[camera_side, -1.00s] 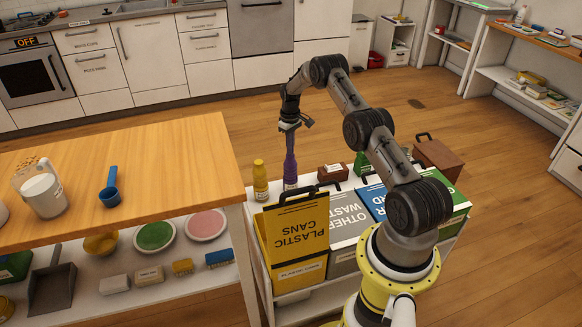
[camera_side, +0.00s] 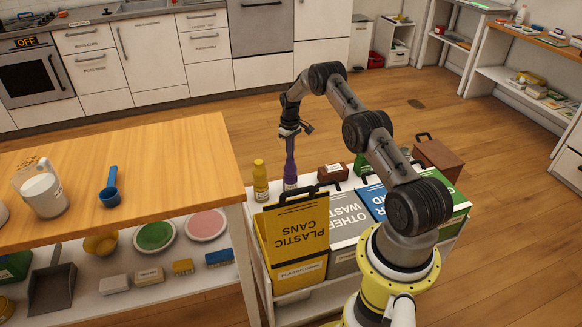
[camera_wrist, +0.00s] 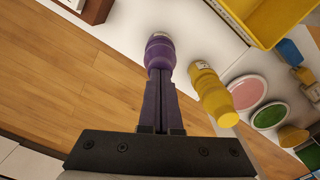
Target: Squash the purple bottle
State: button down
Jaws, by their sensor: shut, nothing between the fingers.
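The purple bottle (camera_side: 290,182) stands upright on the white cart top, to the right of the yellow bottle (camera_side: 260,181). It looks short and compressed. My gripper (camera_side: 290,161) points straight down over it with its fingers together. In the wrist view the shut fingertips (camera_wrist: 160,72) meet the top of the purple bottle (camera_wrist: 160,48) and hide part of it. Nothing is between the fingers. The yellow bottle (camera_wrist: 211,92) is close beside it, apart from the fingers.
The yellow plastic and cans bin (camera_side: 300,235) stands just in front of the bottles, with other bins to its right. A small brown box (camera_side: 332,173) is on the cart to the right. The wooden counter (camera_side: 165,165) edge is close on the left.

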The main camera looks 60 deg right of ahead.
aim_at(291, 162)
jog(key=shift+s+f, duration=0.1)
jog(key=shift+f, duration=1.85)
notch_tip(291, 162, up, 11)
jog(key=shift+r, duration=0.2)
dwell(0.4)
